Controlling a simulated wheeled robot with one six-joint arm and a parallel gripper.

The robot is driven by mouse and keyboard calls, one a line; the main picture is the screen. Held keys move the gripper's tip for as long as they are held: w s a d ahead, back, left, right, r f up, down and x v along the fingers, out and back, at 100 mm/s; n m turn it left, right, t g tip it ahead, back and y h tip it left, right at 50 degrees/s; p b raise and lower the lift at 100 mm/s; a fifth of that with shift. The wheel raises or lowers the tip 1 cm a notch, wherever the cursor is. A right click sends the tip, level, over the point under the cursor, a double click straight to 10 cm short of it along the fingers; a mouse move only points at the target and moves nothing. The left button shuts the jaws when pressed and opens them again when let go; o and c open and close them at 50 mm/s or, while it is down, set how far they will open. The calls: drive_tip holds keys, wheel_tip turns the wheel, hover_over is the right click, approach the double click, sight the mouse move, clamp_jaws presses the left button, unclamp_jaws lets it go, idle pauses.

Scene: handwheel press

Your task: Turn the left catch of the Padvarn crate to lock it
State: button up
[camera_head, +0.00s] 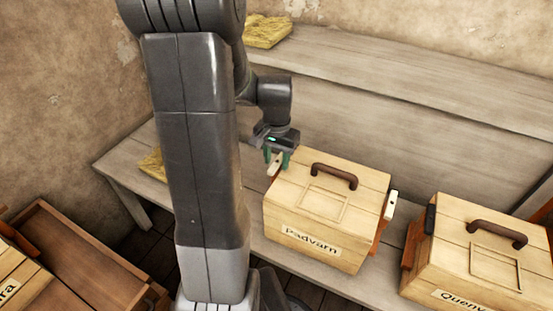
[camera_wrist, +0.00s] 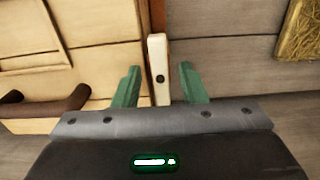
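The Padvarn crate (camera_head: 318,213) is a pale wooden box with a brown handle and a name label, standing on the grey bench. Its left catch is a white bar (camera_head: 274,165) at the crate's left edge. In the wrist view the catch (camera_wrist: 158,60) stands lengthwise beside the crate (camera_wrist: 100,58), with a dark pivot dot. My gripper (camera_head: 278,158) is at this catch. In the wrist view its green fingers (camera_wrist: 160,88) are apart, one on each side of the catch, with gaps showing. The right catch (camera_head: 391,205) is white, on an orange-brown side piece.
The Quenv-labelled crate (camera_head: 480,255) stands close at the right, with a dark catch (camera_head: 430,219). A raised shelf (camera_head: 400,90) runs behind the bench. Yellowish slabs lie on the shelf (camera_head: 268,31) and the bench (camera_head: 153,164). An open wooden box (camera_head: 75,265) is at lower left.

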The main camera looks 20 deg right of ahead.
clamp_jaws()
drive_tip(key=shift+n, duration=0.3)
drive_tip(key=n+p, duration=0.1)
drive_tip(key=n, duration=0.2)
drive_tip(key=shift+p, duration=0.3)
drive_tip(key=n+p, duration=0.1)
drive_tip(key=n, duration=0.5)
drive_tip(key=shift+d, duration=0.2)
drive_tip(key=n+p, duration=0.1)
drive_tip(key=n, duration=0.3)
drive_tip(key=shift+d+n+p, duration=0.15)
drive_tip(key=shift+n+p, duration=0.25)
drive_tip(key=shift+n, duration=1.7)
